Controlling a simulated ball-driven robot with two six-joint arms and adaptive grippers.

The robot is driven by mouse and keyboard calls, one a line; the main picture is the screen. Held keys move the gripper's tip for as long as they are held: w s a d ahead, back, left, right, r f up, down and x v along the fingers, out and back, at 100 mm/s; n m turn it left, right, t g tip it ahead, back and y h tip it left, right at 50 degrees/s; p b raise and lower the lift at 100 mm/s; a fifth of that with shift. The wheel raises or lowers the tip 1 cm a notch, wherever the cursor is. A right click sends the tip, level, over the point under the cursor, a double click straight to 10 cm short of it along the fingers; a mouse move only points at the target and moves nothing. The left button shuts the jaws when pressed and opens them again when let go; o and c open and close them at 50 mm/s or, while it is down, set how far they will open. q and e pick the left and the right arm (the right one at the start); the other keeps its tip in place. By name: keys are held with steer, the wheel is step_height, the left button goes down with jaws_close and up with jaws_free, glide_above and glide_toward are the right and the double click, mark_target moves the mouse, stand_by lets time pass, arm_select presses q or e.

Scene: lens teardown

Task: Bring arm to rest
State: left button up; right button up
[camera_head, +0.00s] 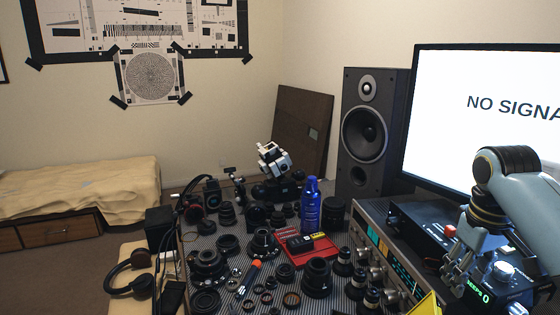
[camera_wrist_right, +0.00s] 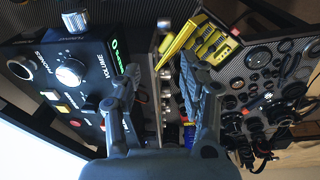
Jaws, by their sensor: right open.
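My right gripper (camera_head: 462,272) is at the right of the head view, above the front of the audio gear. Its arm comes in from the right edge, in front of the monitor. In the right wrist view the two fingers of my right gripper (camera_wrist_right: 162,88) stand apart with nothing between them. The black box with a volume knob (camera_wrist_right: 68,75) lies beside one finger. A yellow tool tray (camera_wrist_right: 197,45) lies beyond the fingertips. My left gripper does not show in either view.
A ribbed work mat (camera_head: 340,262) is crowded with lenses and lens parts. A blue bottle (camera_head: 311,205) stands behind a red tray (camera_head: 309,254). A silver receiver (camera_head: 383,262), a monitor (camera_head: 480,105) and a speaker (camera_head: 364,130) stand at the right. Headphones (camera_head: 130,273) lie at the left.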

steer(key=s+a+f+t, duration=0.1)
steer(key=s+a+f, duration=0.1)
steer(key=s, duration=0.5)
steer(key=s+a+f, duration=0.2)
steer(key=s+f, duration=0.1)
steer(key=s, duration=0.4)
steer(key=s+a+r+m+t, duration=0.1)
steer(key=s+r, duration=0.1)
steer(key=s, duration=0.4)
steer(key=s+a+r+t, duration=0.1)
steer(key=s+r, duration=0.2)
steer(key=s, duration=0.4)
step_height(320, 180, down, 38)
steer(key=s+d+g+b, duration=0.2)
steer(key=d+b, duration=0.1)
steer(key=b, duration=0.7)
steer(key=s+f+g+b, duration=0.1)
steer(key=s+f+b, duration=0.5)
steer(key=s+f, duration=1.2)
step_height(320, 180, down, 3)
steer(key=shift+d+f+m, duration=0.1)
steer(key=shift+d+m, duration=0.05)
steer(key=shift+m, duration=0.15)
steer(key=shift+s, duration=0.1)
